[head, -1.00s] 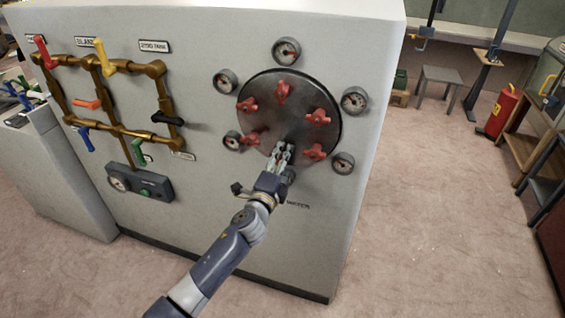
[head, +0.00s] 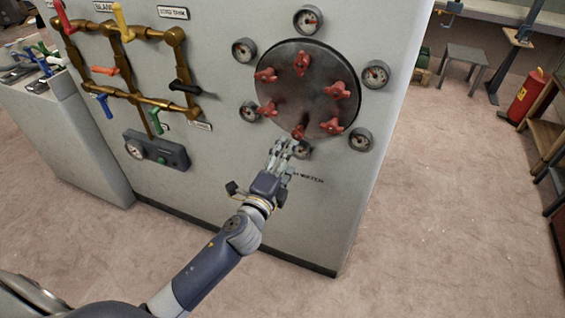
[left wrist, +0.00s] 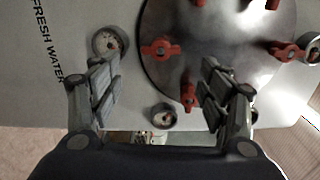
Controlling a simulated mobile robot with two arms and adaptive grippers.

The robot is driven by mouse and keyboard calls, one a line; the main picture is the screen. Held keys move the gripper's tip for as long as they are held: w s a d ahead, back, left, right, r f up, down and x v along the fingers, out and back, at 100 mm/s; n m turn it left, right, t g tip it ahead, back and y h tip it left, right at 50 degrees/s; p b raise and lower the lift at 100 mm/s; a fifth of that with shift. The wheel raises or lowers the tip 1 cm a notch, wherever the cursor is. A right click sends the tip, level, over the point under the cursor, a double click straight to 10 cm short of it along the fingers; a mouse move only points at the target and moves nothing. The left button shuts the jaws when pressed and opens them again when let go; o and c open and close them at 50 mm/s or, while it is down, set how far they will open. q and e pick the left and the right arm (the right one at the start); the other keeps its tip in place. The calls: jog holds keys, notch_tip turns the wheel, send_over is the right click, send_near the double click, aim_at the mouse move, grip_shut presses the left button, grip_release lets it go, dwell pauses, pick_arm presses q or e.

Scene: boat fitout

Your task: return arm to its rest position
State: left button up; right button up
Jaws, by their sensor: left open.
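My left arm reaches up from the bottom of the head view. Its gripper (head: 284,148) is in front of the panel, just below the round dark plate (head: 318,68) with red knobs. In the left wrist view the two fingers (left wrist: 160,90) stand wide apart with nothing between them. A red knob (left wrist: 188,97) shows beyond the gap, apart from the fingers. In the head view the lowest red knob (head: 298,131) is just above the fingertips. My right gripper is in neither view.
Gauges (head: 375,74) ring the plate on the grey cabinet (head: 230,190). Brass pipes with coloured valve handles (head: 135,103) are at left, above a small gauge box (head: 156,151). A red extinguisher (head: 526,96) and stool (head: 465,58) stand at right. Open carpet (head: 430,230) lies at right.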

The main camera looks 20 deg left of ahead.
pick_arm(q)
jog(key=shift+s, duration=0.85)
jog(key=s+a+f+n+g, duration=0.1)
jog(key=s+f+n+g, duration=0.15)
jog(key=f, duration=0.85)
jog(key=s+a+f+n+g, duration=0.2)
jog(key=f+g, duration=0.1)
jog(key=f, duration=0.9)
jog(key=s+a+f+n+g+y, duration=0.1)
jog(key=s+f+n+g, duration=0.1)
jog(key=s+f, duration=0.45)
jog(key=s+f+n+g, duration=0.2)
jog(key=s+f, duration=0.2)
jog(key=f, duration=0.5)
jog(key=s+f+n+g, duration=0.2)
jog(key=s+f, duration=0.4)
jog(key=s, duration=0.5)
jog(key=s+f+n+g, duration=0.3)
jog(key=s+f, duration=0.3)
jog(key=s, duration=0.6)
jog(key=s+f+n+g, duration=0.2)
jog(key=s+f, duration=0.4)
jog(key=s, duration=0.5)
jog(key=shift+s+d+f+n, duration=0.2)
jog(key=shift+f+n, duration=0.1)
jog(key=shift+n, duration=0.35)
jog(key=shift+g, duration=0.25)
